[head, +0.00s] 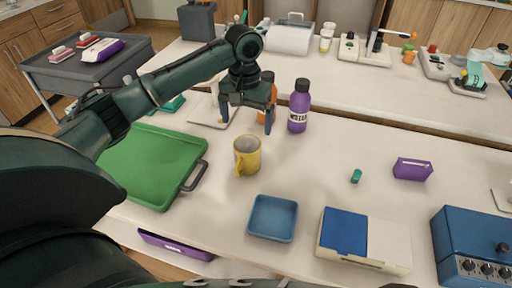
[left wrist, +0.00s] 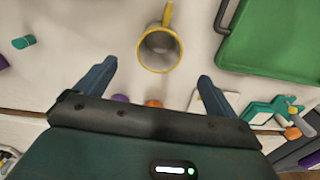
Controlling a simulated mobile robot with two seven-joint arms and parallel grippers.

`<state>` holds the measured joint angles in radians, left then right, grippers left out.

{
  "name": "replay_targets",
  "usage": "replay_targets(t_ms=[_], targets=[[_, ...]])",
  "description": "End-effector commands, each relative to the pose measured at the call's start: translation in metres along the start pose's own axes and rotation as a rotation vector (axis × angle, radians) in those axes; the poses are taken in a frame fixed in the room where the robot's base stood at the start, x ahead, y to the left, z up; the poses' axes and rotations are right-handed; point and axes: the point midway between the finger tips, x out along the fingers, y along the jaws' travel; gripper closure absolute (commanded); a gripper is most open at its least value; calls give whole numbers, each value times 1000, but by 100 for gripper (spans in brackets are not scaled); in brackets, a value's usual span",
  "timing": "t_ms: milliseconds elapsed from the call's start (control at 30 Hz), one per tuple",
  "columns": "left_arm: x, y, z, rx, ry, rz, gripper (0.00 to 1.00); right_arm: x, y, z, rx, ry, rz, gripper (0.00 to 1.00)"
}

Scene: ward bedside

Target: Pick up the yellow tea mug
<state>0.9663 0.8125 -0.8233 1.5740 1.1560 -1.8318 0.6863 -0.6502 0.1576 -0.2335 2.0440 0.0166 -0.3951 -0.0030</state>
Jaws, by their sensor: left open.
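The yellow tea mug (head: 247,156) stands upright on the white table, right of the green tray (head: 152,165), its handle toward the front left. My left gripper (head: 247,126) is open and empty, above the table just behind the mug. In the left wrist view the mug (left wrist: 160,47) lies ahead of the gap between the two fingertips (left wrist: 155,72), and its open top faces the camera. The fingers do not touch it. My right gripper is not in view.
A purple bottle (head: 299,106) and an orange bottle (head: 268,98) stand close behind the mug, beside my gripper. A blue square dish (head: 272,236) sits in front. A blue and white box (head: 364,240) is front right. Table right of the mug is mostly clear.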

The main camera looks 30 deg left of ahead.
Motion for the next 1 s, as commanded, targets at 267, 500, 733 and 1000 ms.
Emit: replay_targets(t_ms=[267, 500, 733, 1000], targets=[[47, -1, 1, -2, -5, -3, 6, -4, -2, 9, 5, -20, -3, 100], [76, 0, 0, 0, 0, -1, 6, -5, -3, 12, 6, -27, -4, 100], [98, 1, 4, 0, -3, -2, 6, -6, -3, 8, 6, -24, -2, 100], [129, 1, 5, 1, 1, -1, 6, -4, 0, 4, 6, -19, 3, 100]])
